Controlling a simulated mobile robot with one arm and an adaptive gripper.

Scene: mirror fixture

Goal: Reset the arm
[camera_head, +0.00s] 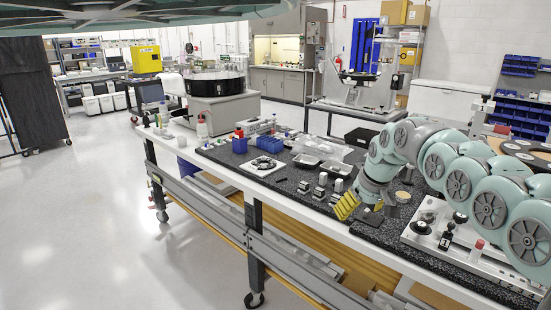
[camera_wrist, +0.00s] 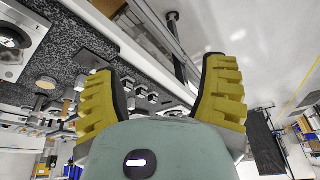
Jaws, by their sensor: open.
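My gripper (camera_head: 346,206) has yellow ridged fingers and hangs over the front part of the dark workbench (camera_head: 228,158) in the head view. In the wrist view my gripper (camera_wrist: 160,95) has its two yellow fingers spread wide, with nothing between them. My pale green arm comes in from the right and bends down to it. Whether the fingers touch anything on the bench cannot be told.
Below and right of my gripper is a white fixture plate (camera_head: 455,245) with black knobs. Small metal blocks (camera_head: 321,190), white trays (camera_head: 306,161) and blue bins (camera_head: 268,143) lie left of it. A rail runs along the bench's front. The floor (camera_head: 90,220) at left is clear.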

